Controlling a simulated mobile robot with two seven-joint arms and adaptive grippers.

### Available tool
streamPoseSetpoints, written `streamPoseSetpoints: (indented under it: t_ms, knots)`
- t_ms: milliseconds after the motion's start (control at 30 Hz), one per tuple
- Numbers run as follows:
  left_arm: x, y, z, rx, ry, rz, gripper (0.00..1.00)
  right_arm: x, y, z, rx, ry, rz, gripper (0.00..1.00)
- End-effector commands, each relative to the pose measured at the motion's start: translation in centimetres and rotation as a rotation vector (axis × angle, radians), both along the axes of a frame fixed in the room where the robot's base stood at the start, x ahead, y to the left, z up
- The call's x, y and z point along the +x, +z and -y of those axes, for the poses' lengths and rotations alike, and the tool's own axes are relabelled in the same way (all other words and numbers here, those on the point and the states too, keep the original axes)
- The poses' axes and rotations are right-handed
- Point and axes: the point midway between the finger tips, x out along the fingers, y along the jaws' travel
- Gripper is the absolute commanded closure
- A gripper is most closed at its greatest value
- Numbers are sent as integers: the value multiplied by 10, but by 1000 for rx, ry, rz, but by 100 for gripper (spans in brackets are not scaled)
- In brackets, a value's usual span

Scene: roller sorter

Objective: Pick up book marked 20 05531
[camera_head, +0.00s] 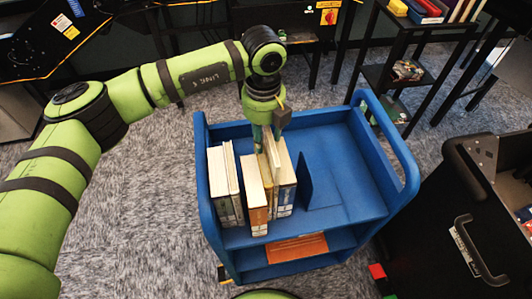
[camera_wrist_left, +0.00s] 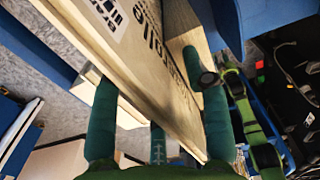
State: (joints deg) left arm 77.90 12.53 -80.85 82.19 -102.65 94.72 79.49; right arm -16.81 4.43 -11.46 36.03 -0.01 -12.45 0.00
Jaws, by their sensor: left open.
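Several upright books stand in a row on the blue cart's top shelf, among them pale books (camera_head: 219,185), an orange-spined book (camera_head: 257,208) and a blue-and-white book (camera_head: 286,190). The label 20 05531 cannot be read on any of them. My left gripper (camera_head: 264,137) points down over the row and is open. In the left wrist view its green fingers (camera_wrist_left: 152,75) stand on both sides of a cream book (camera_wrist_left: 125,60) with printed letters and a barcode label. I cannot tell whether the fingers touch it. My right gripper is not in view.
The blue cart (camera_head: 212,240) has raised side rails and free shelf room right of a dark blue upright plate (camera_head: 305,182). An orange item (camera_head: 297,248) lies on its lower shelf. A black case (camera_head: 440,250) stands close at right, and a black rack (camera_head: 400,75) behind.

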Motion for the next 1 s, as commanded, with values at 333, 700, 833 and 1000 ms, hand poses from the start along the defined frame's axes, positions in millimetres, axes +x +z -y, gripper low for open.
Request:
streamPoseSetpoints:
  t_ms: [333, 700, 833, 1000]
  knots:
    - [0, -1, 0, 0, -1, 0, 100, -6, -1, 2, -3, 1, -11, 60]
    - [0, 1, 1, -2, -1, 1, 100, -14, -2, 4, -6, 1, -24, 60]
    - [1, 6, 1, -4, -1, 3, 100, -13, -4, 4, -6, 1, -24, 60]
    - [1, 24, 1, -4, -1, 5, 100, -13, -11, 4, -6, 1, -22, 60]
